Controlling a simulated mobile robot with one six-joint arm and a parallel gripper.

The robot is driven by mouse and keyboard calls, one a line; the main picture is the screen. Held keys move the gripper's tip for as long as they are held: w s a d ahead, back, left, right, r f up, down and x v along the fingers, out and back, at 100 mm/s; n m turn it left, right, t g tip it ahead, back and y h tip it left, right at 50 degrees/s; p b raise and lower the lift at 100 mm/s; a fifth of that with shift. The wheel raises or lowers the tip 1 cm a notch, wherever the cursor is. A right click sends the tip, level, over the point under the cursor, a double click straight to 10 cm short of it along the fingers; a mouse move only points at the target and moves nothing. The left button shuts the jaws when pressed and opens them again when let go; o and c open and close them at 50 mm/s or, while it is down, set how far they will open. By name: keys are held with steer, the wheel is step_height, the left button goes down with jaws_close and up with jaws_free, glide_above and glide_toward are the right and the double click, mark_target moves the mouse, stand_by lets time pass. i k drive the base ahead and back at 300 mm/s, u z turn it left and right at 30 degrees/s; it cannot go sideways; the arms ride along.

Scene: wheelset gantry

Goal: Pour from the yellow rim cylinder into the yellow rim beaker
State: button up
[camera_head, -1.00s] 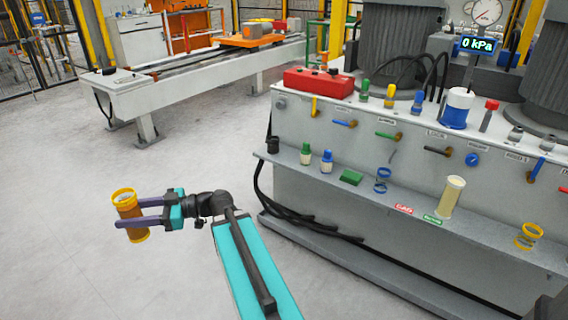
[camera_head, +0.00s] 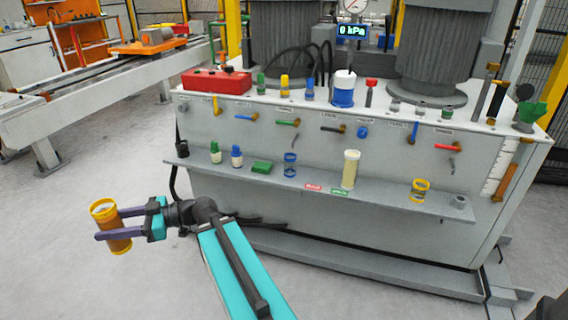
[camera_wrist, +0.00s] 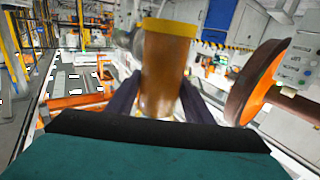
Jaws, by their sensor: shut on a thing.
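The yellow rim cylinder (camera_head: 115,240), with amber-brown contents, is held upright between the purple fingers of my gripper (camera_head: 118,225). It stands out over open floor at the lower left of the head view. It also fills the middle of the wrist view (camera_wrist: 163,70), with its yellow rim at the top. The yellow rim beaker (camera_head: 419,190) is a short clear vessel with yellow bands on the right part of the grey shelf. My gripper is well to the left of it and apart from it. The beaker does not show clearly in the wrist view.
The machine with valve handles and a red box (camera_head: 217,81) rises behind. The floor left of the shelf is clear.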

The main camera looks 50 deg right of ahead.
mark_target(420, 187)
steer(key=z, duration=0.45)
steer(key=k, duration=1.05)
steer(key=z, duration=0.05)
steer(key=i, duration=0.6)
steer(key=z, duration=0.05)
